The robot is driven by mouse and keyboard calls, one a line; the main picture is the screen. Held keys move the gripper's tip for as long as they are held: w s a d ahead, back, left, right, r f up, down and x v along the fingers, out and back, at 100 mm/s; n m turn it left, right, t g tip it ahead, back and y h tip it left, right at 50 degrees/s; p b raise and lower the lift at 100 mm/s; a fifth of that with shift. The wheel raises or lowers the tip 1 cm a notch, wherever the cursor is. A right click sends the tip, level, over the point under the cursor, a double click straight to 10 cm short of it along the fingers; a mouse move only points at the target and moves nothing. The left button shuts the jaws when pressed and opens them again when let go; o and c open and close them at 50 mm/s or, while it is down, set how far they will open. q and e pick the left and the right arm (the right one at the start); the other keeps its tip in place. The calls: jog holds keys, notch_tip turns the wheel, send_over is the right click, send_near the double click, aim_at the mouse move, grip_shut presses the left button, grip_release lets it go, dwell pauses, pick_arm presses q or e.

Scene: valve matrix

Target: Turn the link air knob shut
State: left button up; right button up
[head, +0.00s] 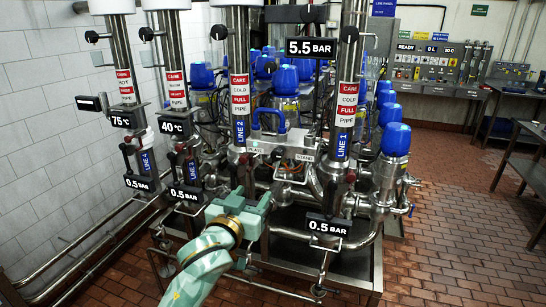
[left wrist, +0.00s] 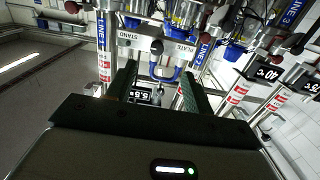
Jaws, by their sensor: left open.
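A blue U-shaped link (head: 269,120) stands over a grey panel marked PLATE and STAND (head: 303,157); the link also shows in the left wrist view (left wrist: 165,74). A small dark knob (head: 277,153) sits at this panel, and a dark round knob shows in the left wrist view (left wrist: 157,46); I cannot read a label naming it as the link air knob, nor its setting. My left gripper (left wrist: 158,88) is open and empty, its two fingers pointing toward the panel, with the knob ahead between them and apart from them. In the head view its green body (head: 242,210) is below the panel.
Upright pipes marked LINE 2 (head: 240,132) and LINE 1 (head: 340,145) flank the panel. A 5.5 BAR display (head: 311,48) hangs above and a 0.5 BAR display (head: 328,226) below. Blue-capped valves (head: 396,140) crowd behind. Open brick floor (head: 460,235) lies at right.

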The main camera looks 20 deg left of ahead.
aim_at(276, 155)
pick_arm(q)
jog(key=w, duration=0.5)
jog(key=w+r+b, duration=0.1)
jog(key=w, duration=0.4)
jog(key=w+r, duration=0.1)
jog(key=w, duration=0.5)
jog(key=shift+w+d+r, duration=0.1)
jog(key=shift+d, duration=0.25)
jog(key=c, duration=1)
